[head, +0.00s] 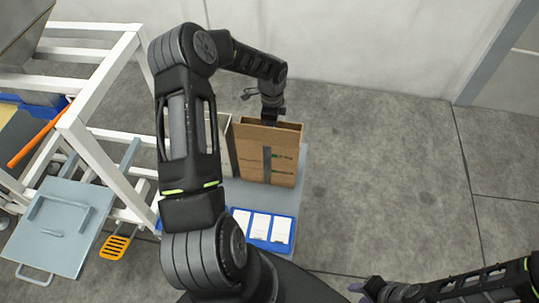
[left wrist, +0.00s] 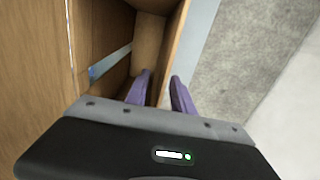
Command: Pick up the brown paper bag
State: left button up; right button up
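The brown paper bag (head: 253,160) stands upright and open-topped on a grey surface in the head view, with a dark vertical strip and print on its front. My left gripper (head: 269,117) reaches down at its top rim, its fingertips hidden in the head view. In the left wrist view, the purple fingers of the left gripper (left wrist: 160,92) are apart, one on each side of the bag's wall (left wrist: 174,52). I cannot tell whether they touch it. My right gripper (head: 360,292) is low at the right in the head view, away from the bag, with its fingers apart and empty.
A pale box (head: 227,135) stands close left of the bag. A blue tray (head: 235,212) with white items lies in front. A white frame (head: 98,85) and a grey-blue panel (head: 62,225) stand at the left. The floor at the right is clear.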

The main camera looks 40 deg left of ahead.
pick_arm(q)
jog(key=shift+c, duration=0.6)
grip_shut()
dwell(1.1)
